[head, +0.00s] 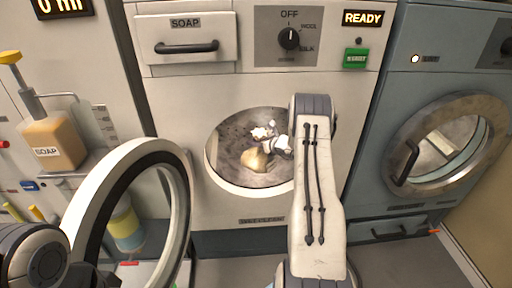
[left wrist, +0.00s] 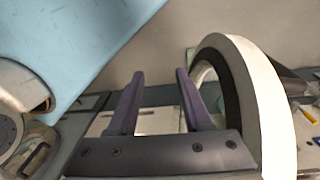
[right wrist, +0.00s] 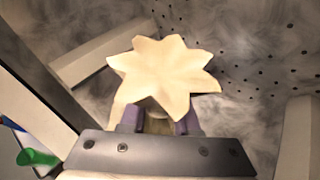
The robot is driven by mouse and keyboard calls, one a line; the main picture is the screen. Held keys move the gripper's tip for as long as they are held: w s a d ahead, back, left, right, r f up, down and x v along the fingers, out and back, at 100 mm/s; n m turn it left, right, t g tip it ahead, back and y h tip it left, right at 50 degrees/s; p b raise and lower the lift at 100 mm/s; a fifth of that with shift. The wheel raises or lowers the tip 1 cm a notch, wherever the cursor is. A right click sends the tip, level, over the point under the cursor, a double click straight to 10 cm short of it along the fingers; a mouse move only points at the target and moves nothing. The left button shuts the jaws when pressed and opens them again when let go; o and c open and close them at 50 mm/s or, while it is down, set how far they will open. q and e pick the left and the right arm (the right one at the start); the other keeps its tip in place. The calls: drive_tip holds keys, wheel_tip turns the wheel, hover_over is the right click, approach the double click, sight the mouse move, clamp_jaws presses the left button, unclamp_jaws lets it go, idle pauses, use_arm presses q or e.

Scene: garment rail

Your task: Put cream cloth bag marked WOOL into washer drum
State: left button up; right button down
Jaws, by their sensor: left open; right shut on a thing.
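The cream cloth bag (head: 256,158) is inside the washer drum (head: 229,142) of the middle machine, in the lower middle of the opening. In the right wrist view its star-shaped gathered top (right wrist: 165,72) sticks up beyond my fingers. My right gripper (head: 279,143) reaches into the drum and is shut on the bag's neck; its fingers (right wrist: 160,122) show on both sides of it. No WOOL marking is visible. My left gripper (left wrist: 157,100) is open and empty, near the open round washer door (head: 88,192).
The open door stands left of the drum opening. A soap bottle (head: 52,140) is on a shelf at the left. A blue-grey machine with a closed round door (head: 395,150) stands at the right. The middle panel has a dial (head: 289,39), a green button (head: 355,59) and a READY display (head: 362,18).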

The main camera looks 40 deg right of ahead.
drive_tip(key=w+d+f+b, duration=0.2)
drive_tip(key=w+f+b, duration=0.1)
drive_tip(key=f+b, duration=0.3)
drive_tip(key=shift+w+d+f+b, duration=0.15)
drive_tip(key=shift+w+f+b, duration=0.25)
drive_tip(key=shift+f, duration=0.1)
idle(0.3)
drive_tip(key=c, duration=0.6)
unclamp_jaws()
drive_tip(key=shift+o, duration=0.2)
drive_tip(key=shift+f, duration=0.1)
drive_tip(key=p+v, duration=0.2)
drive_tip(key=v, duration=0.8)
drive_tip(key=shift+s, duration=0.25)
